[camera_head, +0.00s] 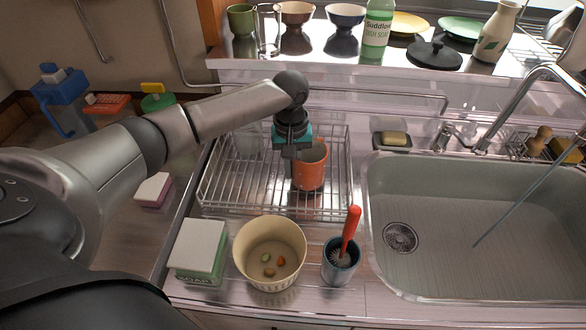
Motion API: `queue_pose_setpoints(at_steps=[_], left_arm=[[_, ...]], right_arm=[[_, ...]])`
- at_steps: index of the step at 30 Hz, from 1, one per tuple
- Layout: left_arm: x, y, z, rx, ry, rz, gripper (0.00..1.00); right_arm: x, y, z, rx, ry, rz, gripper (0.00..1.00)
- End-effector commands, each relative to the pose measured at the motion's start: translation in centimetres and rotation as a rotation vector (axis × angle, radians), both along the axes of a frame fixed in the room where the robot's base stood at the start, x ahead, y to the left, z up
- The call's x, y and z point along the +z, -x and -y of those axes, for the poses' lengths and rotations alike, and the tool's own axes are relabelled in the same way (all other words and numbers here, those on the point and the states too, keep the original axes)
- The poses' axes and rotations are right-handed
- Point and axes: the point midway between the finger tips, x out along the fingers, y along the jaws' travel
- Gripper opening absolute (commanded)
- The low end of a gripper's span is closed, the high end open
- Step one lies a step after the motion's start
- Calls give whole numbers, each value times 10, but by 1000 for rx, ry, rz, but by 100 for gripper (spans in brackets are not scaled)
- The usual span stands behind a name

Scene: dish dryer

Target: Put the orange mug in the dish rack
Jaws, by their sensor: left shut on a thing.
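The orange mug (311,168) is in the wire dish rack (232,185), or just above its floor, toward the right half. I cannot tell whether its base touches the wires. My left gripper (292,156) reaches over the rack from the left and is shut on the mug at its left side. The mug looks roughly upright. The gripper's fingers and wrist hide part of the mug's left side. My right gripper is not in view.
In front of the rack stand a soap box (200,248), a cream bowl (255,275) and a cup with a red-handled brush (340,262). The sink (470,250) lies right. A shelf (250,72) with cups, bowls and a soap bottle (377,25) runs behind.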

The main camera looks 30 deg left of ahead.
Motion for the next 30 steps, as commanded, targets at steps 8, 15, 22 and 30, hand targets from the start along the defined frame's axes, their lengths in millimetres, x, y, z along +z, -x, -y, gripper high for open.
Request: queue_pose_setpoints(at_steps=[8,15,22,30], left_arm=[[-2,0,0,0,0,0,18],[-2,0,0,0,0,0,41],[-1,0,0,0,0,1,41],[38,0,-1,-2,0,4,41]], right_arm=[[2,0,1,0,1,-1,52],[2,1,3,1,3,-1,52],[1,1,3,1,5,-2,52],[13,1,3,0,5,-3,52]])
